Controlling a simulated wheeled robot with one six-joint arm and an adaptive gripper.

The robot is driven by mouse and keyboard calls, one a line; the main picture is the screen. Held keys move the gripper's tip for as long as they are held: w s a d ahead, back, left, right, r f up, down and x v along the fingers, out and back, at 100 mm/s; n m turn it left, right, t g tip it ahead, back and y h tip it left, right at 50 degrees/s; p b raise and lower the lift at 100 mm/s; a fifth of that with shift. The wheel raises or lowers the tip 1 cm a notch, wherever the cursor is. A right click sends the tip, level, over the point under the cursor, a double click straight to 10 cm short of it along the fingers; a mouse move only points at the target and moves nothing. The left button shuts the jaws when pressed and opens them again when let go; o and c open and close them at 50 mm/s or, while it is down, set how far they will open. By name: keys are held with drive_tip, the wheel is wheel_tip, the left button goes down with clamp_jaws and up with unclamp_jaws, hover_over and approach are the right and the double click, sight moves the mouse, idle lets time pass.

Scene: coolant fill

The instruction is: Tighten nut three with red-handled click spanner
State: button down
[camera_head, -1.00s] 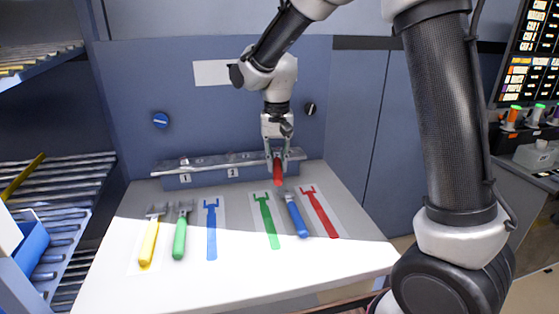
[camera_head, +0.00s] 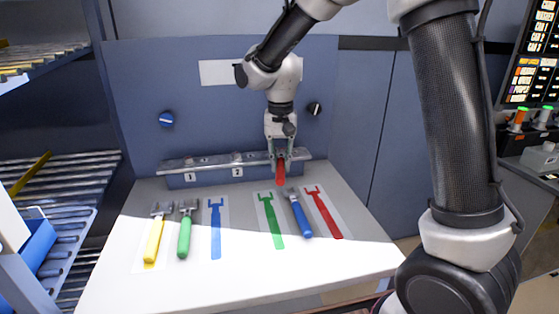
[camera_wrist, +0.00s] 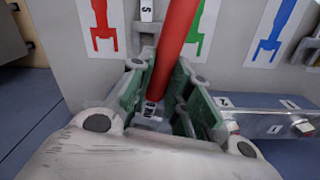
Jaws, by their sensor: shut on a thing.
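My gripper (camera_head: 281,158) is at the right end of the nut rail (camera_head: 210,175) on the back of the bench. It is shut on the red-handled spanner (camera_head: 281,174), whose handle slants down toward the bench front. In the wrist view the red handle (camera_wrist: 178,35) runs between the green-padded fingers of my gripper (camera_wrist: 158,95). Rail labels 1 (camera_head: 190,177) and 2 (camera_head: 237,172) show.
Yellow (camera_head: 154,240), green (camera_head: 184,235) and blue (camera_head: 301,215) spanners lie on the bench. The blue (camera_head: 215,230), green (camera_head: 270,222) and red (camera_head: 324,215) outlines are bare. The bench's front strip is clear. A roller rack (camera_head: 85,185) stands at left.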

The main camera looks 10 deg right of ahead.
drive_tip(key=shift+d+r, duration=0.1)
drive_tip(key=shift+d, duration=0.1)
drive_tip(key=shift+r, duration=2.95)
